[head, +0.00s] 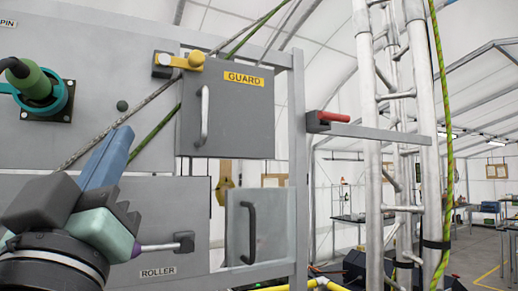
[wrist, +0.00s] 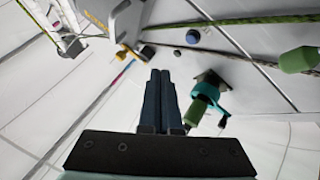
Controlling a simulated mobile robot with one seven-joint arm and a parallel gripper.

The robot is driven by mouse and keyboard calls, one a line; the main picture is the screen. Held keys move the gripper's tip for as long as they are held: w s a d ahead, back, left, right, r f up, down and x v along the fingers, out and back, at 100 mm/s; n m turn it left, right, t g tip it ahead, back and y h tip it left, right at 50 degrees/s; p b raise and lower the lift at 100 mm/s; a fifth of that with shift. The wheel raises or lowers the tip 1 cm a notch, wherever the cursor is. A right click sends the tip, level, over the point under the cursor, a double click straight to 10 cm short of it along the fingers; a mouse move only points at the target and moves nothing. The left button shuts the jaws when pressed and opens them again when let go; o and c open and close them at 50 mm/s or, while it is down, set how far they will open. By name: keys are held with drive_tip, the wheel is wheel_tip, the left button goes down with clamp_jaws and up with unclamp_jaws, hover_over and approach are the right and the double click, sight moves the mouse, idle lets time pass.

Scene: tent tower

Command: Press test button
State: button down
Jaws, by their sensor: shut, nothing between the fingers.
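A round blue button (wrist: 192,36) stands on the grey panel in the wrist view; no label shows beside it. It cannot be made out in the head view, where my arm covers part of the panel. My gripper (head: 122,135) is raised in front of the panel at the left. In the wrist view its two dark blue fingers (wrist: 160,72) are together and empty. The fingertips appear below the blue button in that picture, with a gap between. A small dark round knob (head: 122,105) sits on the panel just above the fingertips in the head view.
A green plug in a teal socket (head: 38,88) juts out at the left. A yellow latch (head: 193,60) and the GUARD door (head: 228,118) are right of the gripper. Ropes cross the panel. A red-handled lever (head: 325,118) and the metal truss (head: 428,140) stand further right.

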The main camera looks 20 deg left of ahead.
drive_tip(key=shift+w+a, duration=1.55)
drive_tip(key=shift+a, duration=0.25)
drive_tip(key=shift+w, duration=0.1)
idle(0.7)
drive_tip(key=shift+w+a, duration=0.15)
drive_tip(key=shift+a, duration=0.15)
drive_tip(key=shift+w+a, duration=0.25)
drive_tip(key=shift+a, duration=0.05)
idle(0.6)
drive_tip(key=shift+d, duration=0.1)
drive_tip(key=shift+s+d, duration=0.5)
idle(0.3)
drive_tip(key=shift+s+d, duration=1.65)
drive_tip(key=shift+d, duration=0.25)
